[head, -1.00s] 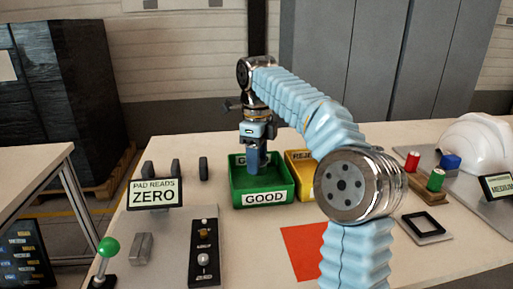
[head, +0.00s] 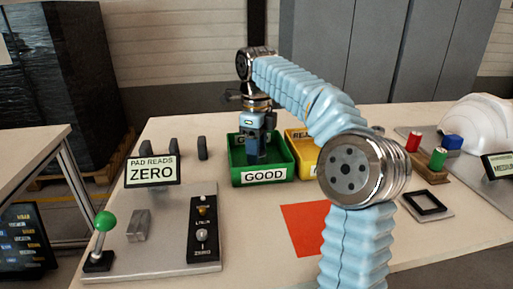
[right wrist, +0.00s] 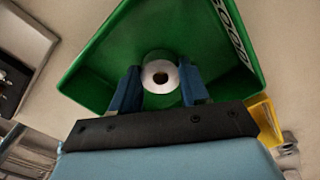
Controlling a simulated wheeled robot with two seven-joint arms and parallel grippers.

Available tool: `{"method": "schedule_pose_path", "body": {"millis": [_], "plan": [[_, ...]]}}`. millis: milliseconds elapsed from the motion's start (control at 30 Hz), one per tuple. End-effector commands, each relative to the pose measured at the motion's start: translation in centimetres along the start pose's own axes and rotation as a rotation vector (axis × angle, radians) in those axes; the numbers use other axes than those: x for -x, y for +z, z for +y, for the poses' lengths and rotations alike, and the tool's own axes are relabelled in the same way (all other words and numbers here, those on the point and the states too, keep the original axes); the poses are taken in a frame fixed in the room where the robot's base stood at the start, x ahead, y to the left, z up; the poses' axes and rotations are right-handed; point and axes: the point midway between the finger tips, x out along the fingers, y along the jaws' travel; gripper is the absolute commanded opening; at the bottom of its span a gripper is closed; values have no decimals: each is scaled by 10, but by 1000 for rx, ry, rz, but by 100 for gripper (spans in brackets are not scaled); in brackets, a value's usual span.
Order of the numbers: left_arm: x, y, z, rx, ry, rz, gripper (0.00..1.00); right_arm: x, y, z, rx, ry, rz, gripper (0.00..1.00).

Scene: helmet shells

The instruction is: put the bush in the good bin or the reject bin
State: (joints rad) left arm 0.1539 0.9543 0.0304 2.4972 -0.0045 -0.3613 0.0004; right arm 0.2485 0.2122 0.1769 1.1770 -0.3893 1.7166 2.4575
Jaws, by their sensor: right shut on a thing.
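The bush is a silver ring with a dark hole (right wrist: 160,76), seen in the right wrist view between my right gripper's two blue fingers (right wrist: 160,88). My right gripper (head: 253,152) is shut on it and points down inside the green good bin (head: 264,178). The bin's green walls and floor surround the fingers in the wrist view (right wrist: 105,55). I cannot tell whether the bush touches the bin floor. In the head view the bush is hidden by the fingers and bin wall. The yellow reject bin (head: 304,165) stands just right of it, partly behind my arm. My left gripper is not in view.
A green-knobbed lever (head: 104,222) is at front left. A red mat (head: 304,228), black square frame (head: 425,203) and white helmet shell (head: 480,125) lie to the right.

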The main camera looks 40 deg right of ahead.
Motion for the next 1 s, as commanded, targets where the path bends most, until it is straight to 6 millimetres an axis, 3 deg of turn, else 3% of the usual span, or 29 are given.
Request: {"method": "schedule_pose_path", "body": {"millis": [333,367,533,833,1000], "plan": [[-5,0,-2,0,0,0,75,-8,0,0,0,0,0,12],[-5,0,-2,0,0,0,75,-7,0,0,0,0,0,48],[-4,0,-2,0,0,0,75,-7,0,0,0,0,0,74],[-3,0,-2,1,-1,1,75,-5,0,0,0,0,0,75],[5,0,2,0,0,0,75,19,1,0,1,-2,-3,75]]}}
